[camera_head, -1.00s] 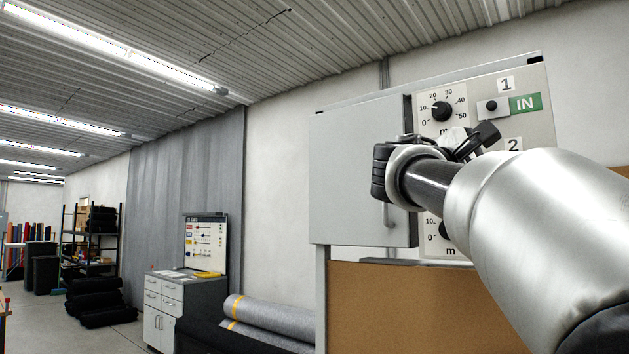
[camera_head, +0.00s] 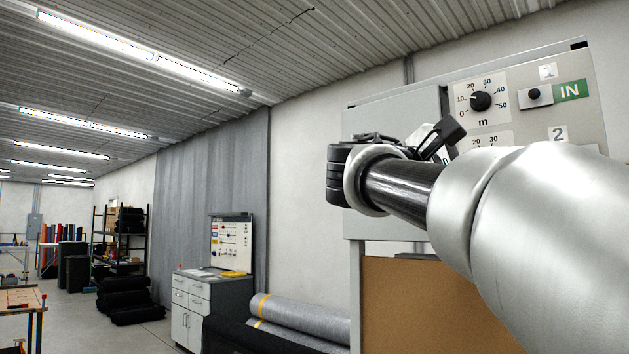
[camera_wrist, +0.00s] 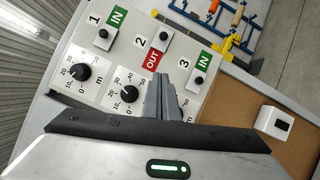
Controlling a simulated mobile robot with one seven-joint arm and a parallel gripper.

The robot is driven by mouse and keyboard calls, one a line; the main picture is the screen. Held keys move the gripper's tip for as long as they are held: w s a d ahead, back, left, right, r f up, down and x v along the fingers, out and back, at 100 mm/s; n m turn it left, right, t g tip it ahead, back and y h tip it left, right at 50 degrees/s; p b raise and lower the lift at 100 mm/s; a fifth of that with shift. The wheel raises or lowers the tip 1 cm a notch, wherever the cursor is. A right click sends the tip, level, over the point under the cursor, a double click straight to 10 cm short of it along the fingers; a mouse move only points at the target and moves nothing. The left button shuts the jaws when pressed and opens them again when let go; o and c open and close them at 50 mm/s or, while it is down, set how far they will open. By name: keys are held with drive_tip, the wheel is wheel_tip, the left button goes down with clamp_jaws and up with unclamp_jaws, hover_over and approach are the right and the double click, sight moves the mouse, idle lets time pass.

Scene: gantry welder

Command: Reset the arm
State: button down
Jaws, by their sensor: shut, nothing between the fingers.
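My arm stretches from the lower right of the head view toward the grey control panel (camera_head: 508,122). My gripper (camera_head: 446,134) is partly hidden behind my wrist there. In the wrist view my gripper (camera_wrist: 166,92) has its grey fingers together, with nothing seen between them. The fingers appear in front of the panel (camera_wrist: 118,62), overlapping the area below the red OUT label (camera_wrist: 153,60). I cannot tell the gap to the panel. Toggles 1 and 3 stand beside green IN labels (camera_wrist: 118,17). Two black dials (camera_wrist: 79,71) show at the left.
A grey cabinet door (camera_head: 395,112) is beside the panel, partly behind my wrist. A brown board (camera_head: 420,300) is below. Rolled grey mats (camera_head: 300,318) and a drawer cabinet (camera_head: 212,300) stand left. Open floor shows further left.

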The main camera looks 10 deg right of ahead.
idle(0.4)
drive_tip(key=s+a+f+t+y+p, duration=0.15)
drive_tip(key=f+y, duration=0.25)
drive_tip(key=f, duration=0.5)
drive_tip(key=s+a+f+y+p, duration=0.2)
drive_tip(key=a+f+y+p, duration=0.15)
drive_tip(key=f, duration=0.65)
drive_tip(key=s+a+f+m+y+p, duration=0.1)
drive_tip(key=s+a+f+m+y, duration=0.1)
drive_tip(key=a+f, duration=0.3)
drive_tip(key=s+a+f+m+y+p, duration=0.1)
drive_tip(key=s+a+f+m+y, duration=0.1)
drive_tip(key=s+a+f+y, duration=0.2)
drive_tip(key=s+a+f+m+y+p, duration=0.1)
drive_tip(key=s+a+f+m+y, duration=0.1)
drive_tip(key=a+f, duration=0.5)
wheel_tip(320, 180, down, 3)
drive_tip(key=s+y, duration=0.1)
drive_tip(key=y, duration=0.1)
drive_tip(key=shift+s+y, duration=0.35)
drive_tip(key=shift+s, duration=0.05)
drive_tip(key=shift+g, duration=0.25)
